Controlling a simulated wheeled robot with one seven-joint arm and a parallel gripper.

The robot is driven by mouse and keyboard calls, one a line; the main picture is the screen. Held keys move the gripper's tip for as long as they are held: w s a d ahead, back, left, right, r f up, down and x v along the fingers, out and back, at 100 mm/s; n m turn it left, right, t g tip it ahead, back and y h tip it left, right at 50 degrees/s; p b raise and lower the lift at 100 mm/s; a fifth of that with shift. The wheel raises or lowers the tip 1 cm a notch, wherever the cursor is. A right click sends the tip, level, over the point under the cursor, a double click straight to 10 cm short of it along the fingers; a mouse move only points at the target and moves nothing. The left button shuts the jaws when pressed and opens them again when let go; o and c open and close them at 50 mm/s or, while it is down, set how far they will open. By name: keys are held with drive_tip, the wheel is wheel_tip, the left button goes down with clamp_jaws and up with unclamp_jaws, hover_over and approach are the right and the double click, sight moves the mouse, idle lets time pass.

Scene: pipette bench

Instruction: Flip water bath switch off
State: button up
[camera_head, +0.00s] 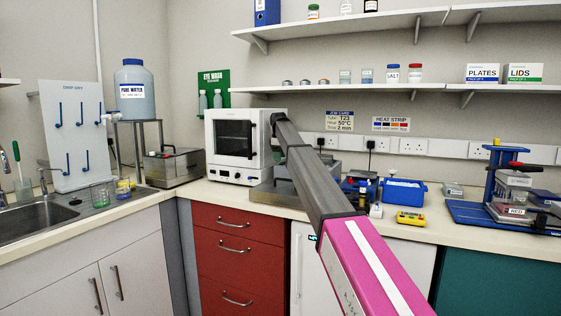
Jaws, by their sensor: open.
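A steel box with a dark lid (173,166), which looks like the water bath, stands on the counter between the blue-capped water container and the white oven. A small red spot shows near its upper front; I cannot make out a switch or its position. My arm (318,180) reaches up from the bottom right, pink near me and grey farther out, ending in view by the oven's right edge. My gripper is not visible. The arm hides part of a low grey metal unit (272,193) right of the oven.
The white oven (238,145) stands beside the steel box. A sink (35,218) and drying rack (77,135) are at left. Right of my arm are a blue tray (404,192), a yellow device (410,219) and a blue-framed press (500,190). Wall sockets (412,146) run behind; shelves hang above.

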drive_tip(key=shift+w+f, duration=0.1)
drive_tip(key=shift+f, duration=1.05)
drive_tip(key=c, duration=0.9)
drive_tip(key=shift+w+g, duration=0.25)
drive_tip(key=shift+g, duration=0.25)
drive_tip(key=shift+s+g+y, duration=0.1)
drive_tip(key=shift+g+y, duration=0.2)
drive_tip(key=o, duration=0.9)
drive_tip(key=shift+r, duration=0.2)
